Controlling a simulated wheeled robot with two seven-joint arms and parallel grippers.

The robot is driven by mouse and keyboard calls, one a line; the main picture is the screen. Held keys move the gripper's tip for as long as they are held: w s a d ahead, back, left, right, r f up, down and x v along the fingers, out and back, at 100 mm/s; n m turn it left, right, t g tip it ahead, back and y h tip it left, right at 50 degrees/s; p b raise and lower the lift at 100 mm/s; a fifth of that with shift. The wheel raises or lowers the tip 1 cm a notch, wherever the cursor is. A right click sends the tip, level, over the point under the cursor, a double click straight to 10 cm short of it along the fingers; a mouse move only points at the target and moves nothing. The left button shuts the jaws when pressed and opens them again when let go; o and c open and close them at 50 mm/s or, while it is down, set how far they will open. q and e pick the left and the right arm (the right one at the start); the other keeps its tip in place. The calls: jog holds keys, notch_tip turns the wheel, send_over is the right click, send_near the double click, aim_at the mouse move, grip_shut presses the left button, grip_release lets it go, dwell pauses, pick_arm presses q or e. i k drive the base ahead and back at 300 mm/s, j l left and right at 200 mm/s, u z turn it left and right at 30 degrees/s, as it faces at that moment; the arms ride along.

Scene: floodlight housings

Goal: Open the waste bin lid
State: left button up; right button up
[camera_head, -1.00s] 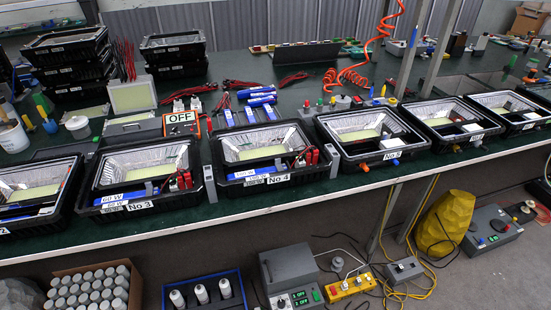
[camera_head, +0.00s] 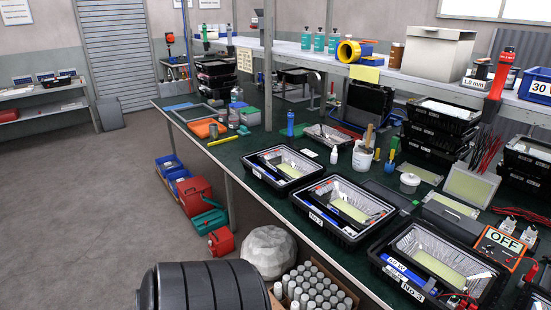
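No waste bin or bin lid can be clearly identified in the head view. A large black, ribbed, rounded object (camera_head: 205,288) fills the bottom edge, left of centre. It is cut off by the frame, and I cannot tell whether it is the bin or something else. Neither of my grippers is in view.
A long green-topped bench (camera_head: 255,200) carries several black floodlight housings (camera_head: 345,207). Under its edge are a red case (camera_head: 196,199), a red can (camera_head: 220,241), a pale rock (camera_head: 268,252) and a box of capped bottles (camera_head: 318,287). The floor (camera_head: 80,210) at left is clear.

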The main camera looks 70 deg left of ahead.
aim_at(191, 186)
jog(key=u, duration=2.85)
jog(key=i+j+u, duration=0.6)
jog(key=i, duration=0.35)
jog(key=i+j+u, duration=0.15)
jog(key=i+u, duration=0.15)
jog(key=i, duration=0.2)
jog(key=i+u, duration=0.3)
jog(key=i, duration=0.2)
jog(key=i+j+z, duration=0.1)
jog(key=i+z, duration=0.35)
jog(key=i+j+z, duration=0.3)
jog(key=i+z, duration=0.15)
jog(key=i+j+z, duration=0.4)
jog(key=i+j, duration=0.05)
jog(key=i, duration=0.05)
